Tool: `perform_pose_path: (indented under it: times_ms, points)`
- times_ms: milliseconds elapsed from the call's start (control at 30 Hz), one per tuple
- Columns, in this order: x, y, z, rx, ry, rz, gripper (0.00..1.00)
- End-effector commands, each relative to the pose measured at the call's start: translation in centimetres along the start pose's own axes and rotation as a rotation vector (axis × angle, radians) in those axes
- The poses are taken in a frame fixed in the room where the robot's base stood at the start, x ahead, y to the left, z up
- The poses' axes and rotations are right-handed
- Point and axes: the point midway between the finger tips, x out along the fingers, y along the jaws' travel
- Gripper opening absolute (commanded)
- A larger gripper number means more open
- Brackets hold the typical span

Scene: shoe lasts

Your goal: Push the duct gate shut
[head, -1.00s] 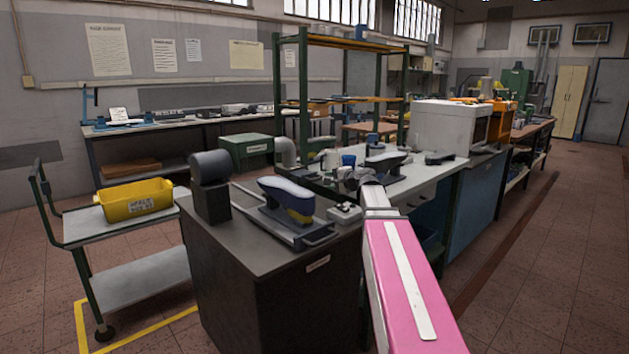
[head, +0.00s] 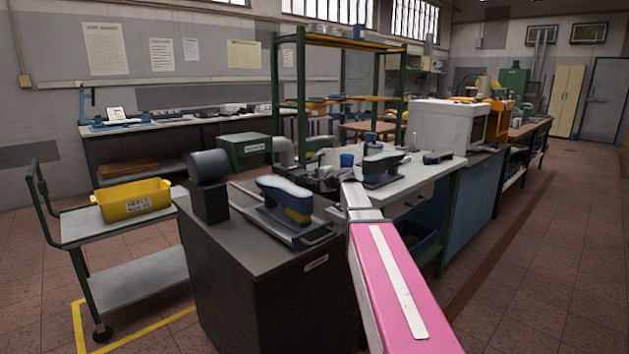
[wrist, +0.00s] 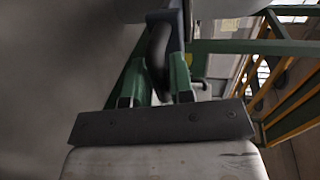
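A grey duct elbow (head: 283,152) stands at the back of the bench, left of the shelf post, in the head view. I cannot make out the gate on it there. In the wrist view a pale grey rounded surface (wrist: 215,8), probably the duct, fills the top edge just past my fingertips. Whether the fingertips touch anything is unclear. In the head view my pink arm hides most of the gripper.
A blue-and-white shoe last (head: 285,195) sits on the dark cabinet (head: 255,240), beside a dark cylindrical device (head: 209,180). Another last (head: 382,165) stands on the pale bench (head: 415,185). A green shelf frame (head: 301,100) rises behind. A yellow bin (head: 135,200) rests on a trolley at left.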

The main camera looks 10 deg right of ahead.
Motion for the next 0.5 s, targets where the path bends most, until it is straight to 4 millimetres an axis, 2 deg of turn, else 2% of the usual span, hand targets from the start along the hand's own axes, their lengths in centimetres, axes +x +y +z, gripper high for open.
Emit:
perform_pose_path:
  times_ms: [33, 67, 267, 367, 500]
  points:
    - [0.0, 0.0, 0.0, 0.000, 0.000, 0.000, 0.05]
    - [0.0, 0.0, 0.0, 0.000, 0.000, 0.000, 0.00]
    - [0.2, -0.1, 0.0, 0.000, -0.001, 0.000, 0.00]
    - [1.3, -0.3, -0.1, 0.000, -0.001, 0.000, 0.00]
    - [4.2, -1.0, -0.2, -0.001, -0.003, 0.000, 0.00]
